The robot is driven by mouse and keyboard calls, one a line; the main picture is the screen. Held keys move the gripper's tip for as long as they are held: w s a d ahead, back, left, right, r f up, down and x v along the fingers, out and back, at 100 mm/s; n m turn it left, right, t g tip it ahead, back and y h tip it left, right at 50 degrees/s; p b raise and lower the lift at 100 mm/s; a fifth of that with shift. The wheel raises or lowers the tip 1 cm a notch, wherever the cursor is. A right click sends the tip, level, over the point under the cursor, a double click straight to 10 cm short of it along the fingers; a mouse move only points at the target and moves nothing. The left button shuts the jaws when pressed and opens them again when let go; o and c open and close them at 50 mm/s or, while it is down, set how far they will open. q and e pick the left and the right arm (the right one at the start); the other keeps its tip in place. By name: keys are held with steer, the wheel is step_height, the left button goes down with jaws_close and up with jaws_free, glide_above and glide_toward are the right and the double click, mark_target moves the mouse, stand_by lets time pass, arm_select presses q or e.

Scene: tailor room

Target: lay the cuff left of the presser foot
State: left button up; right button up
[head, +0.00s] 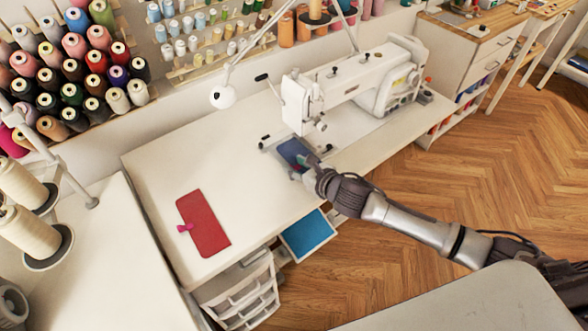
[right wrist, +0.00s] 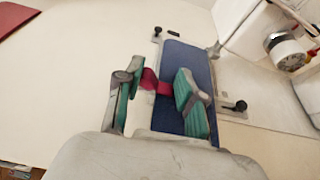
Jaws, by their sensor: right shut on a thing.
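A dark blue cuff (head: 291,152) lies at the needle area of the white sewing machine (head: 350,85), just left of and below its head. In the right wrist view the blue cuff (right wrist: 182,62) has a crimson tab (right wrist: 155,83) at its near side. My right gripper (head: 305,165) is shut on that tab, between its green finger pads (right wrist: 160,88). The machine's needle and presser foot area (head: 308,127) is small in the head view; the foot itself cannot be made out clearly. My left gripper is not in view.
A red cuff (head: 203,223) with a pink tab lies on the left of the white table (head: 150,165). A white lamp (head: 222,97) hangs over the back. A blue-lined open drawer (head: 307,235) shows below the front edge. The table's middle left is clear.

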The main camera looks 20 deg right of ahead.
steer(key=shift+w+a+f, duration=0.15)
steer(key=shift+w+a, duration=0.1)
steer(key=shift+w, duration=0.35)
steer(key=shift+f, duration=1.6)
steer(key=shift+f, duration=0.1)
steer(key=o, duration=0.8)
steer(key=shift+s+d, duration=0.1)
steer(key=v, duration=1.2)
